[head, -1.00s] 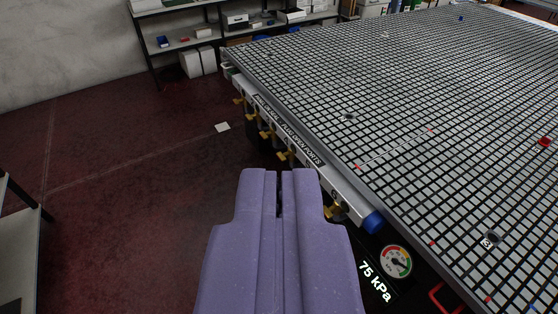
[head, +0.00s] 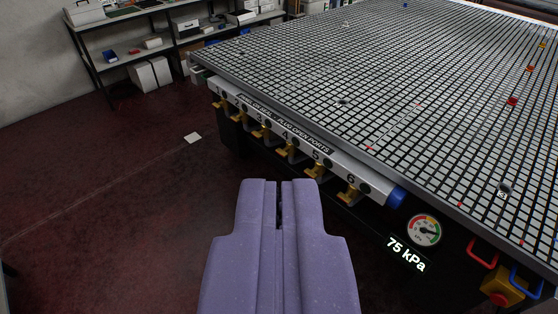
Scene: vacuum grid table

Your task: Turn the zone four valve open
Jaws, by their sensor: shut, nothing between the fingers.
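The valve row runs along a pale manifold rail (head: 335,170) on the near side of the grid table, with yellow handles under the numbers 1 to 6. The zone four valve (head: 287,151) is a yellow handle below the number 4, near the middle of the row. Whether it stands open or closed is too small to tell. My purple gripper (head: 278,184) is shut and empty. In the picture its tips lie below the valve row, under and slightly left of the zone four handle, apart from it.
The grid table (head: 280,85) fills the right. A pressure gauge (head: 424,230) and a 75 kPa display (head: 407,253) sit at the rail's near end, with red (head: 482,253) and blue handles (head: 525,282) beyond. Shelves (head: 130,52) stand at the back left. The dark red floor is largely clear.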

